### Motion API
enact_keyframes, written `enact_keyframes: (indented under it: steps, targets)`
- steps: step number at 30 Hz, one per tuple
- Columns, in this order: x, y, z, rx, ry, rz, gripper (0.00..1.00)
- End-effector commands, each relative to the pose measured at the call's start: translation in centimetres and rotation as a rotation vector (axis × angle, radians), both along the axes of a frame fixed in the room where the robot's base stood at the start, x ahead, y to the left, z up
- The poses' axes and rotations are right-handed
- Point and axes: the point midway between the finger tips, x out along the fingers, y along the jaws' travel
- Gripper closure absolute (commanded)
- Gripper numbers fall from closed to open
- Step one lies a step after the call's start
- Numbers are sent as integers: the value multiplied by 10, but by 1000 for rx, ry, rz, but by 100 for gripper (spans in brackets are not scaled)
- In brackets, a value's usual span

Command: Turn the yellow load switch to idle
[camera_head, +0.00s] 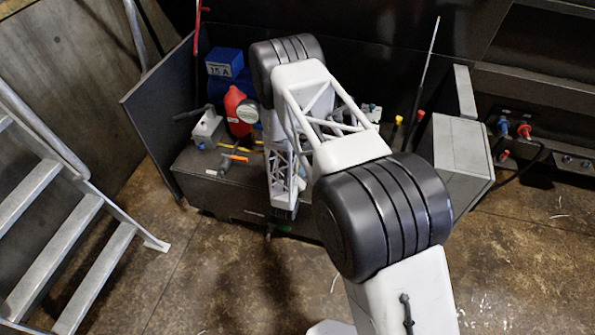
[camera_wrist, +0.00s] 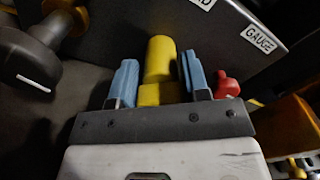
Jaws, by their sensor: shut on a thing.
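The yellow load switch (camera_wrist: 160,58) shows in the wrist view as a rounded yellow handle, between the two light-blue fingers of my gripper (camera_wrist: 157,80). The gripper is shut on it, one finger along each side. Part of a label ending in "D" (camera_wrist: 204,3) shows on the dark panel above it. The switch's base and any position marks are hidden or out of the picture. In the head view my arm reaches down over the cluttered bench (camera_head: 225,182) and hides the switch and the fingertips.
Beside the right finger is a red knob (camera_wrist: 227,85); a "GAUGE" label (camera_wrist: 258,39) lies beyond. A dark-handled part (camera_wrist: 28,60) is at left. Metal stairs (camera_head: 60,235) stand left.

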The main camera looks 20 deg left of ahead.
Motion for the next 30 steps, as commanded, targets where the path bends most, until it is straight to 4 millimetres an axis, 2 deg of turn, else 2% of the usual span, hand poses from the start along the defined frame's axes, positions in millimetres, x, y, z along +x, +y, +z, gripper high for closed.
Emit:
enact_keyframes:
  steps: [9,10,14,24,30]
  targets:
    - [0,0,0,-1,0,-1,81]
    - [0,0,0,-1,0,-1,53]
    - [0,0,0,-1,1,-1,33]
    - [-1,0,0,-1,0,0,32]
    - [-12,0,0,-1,0,1,32]
